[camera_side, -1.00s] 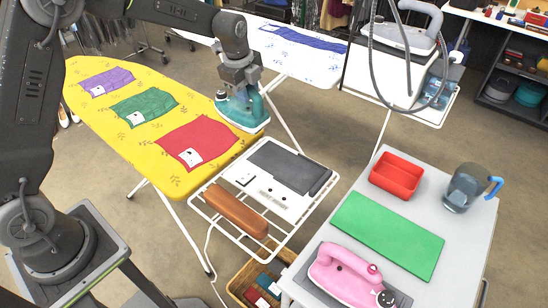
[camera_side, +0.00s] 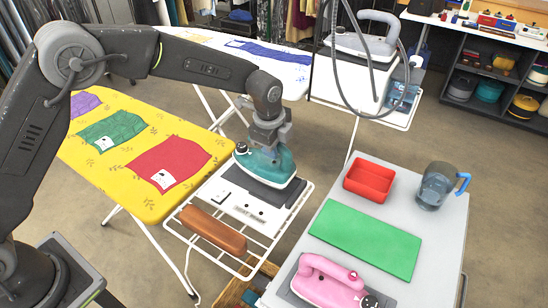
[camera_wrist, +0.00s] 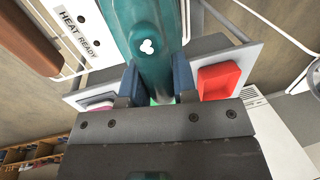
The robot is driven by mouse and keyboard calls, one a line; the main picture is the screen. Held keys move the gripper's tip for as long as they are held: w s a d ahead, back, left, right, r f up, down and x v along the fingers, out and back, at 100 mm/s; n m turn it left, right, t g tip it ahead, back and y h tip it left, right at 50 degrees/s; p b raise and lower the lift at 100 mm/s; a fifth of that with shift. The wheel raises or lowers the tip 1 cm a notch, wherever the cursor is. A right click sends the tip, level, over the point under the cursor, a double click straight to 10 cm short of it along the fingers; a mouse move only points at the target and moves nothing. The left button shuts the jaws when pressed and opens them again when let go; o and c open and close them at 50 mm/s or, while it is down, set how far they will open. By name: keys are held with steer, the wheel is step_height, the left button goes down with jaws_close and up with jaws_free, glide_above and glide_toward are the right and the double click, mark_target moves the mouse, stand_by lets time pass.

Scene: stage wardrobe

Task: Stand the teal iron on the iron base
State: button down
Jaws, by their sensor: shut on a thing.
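The teal iron (camera_side: 264,166) is held by its handle in my gripper (camera_side: 268,138). In the side view it is over the dark pad of the iron base (camera_side: 247,209), a white panel on the wire rack at the right end of the yellow board. The iron looks roughly level and hides much of the pad; I cannot tell whether it touches it. In the wrist view the teal iron (camera_wrist: 148,40) runs between the blue-grey jaws of my gripper (camera_wrist: 156,85), and the base's "HEAT READY" label (camera_wrist: 79,35) shows at upper left.
A brown sleeve-shaped block (camera_side: 213,228) lies on the rack beside the base. The yellow board (camera_side: 100,165) carries several cloths. The grey table (camera_side: 395,265) at right holds a pink iron (camera_side: 328,284), green mat (camera_side: 366,240), red tray (camera_side: 369,182) and jug (camera_side: 437,186).

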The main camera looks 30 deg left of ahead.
mark_target(275, 162)
steer(key=shift+w+f, duration=0.1)
steer(key=shift+f, duration=1.9)
steer(key=shift+f, duration=0.15)
steer(key=c, duration=0.9)
jaws_free()
step_height(275, 162, up, 12)
steer(key=s, duration=0.2)
steer(key=shift+s, duration=0.2)
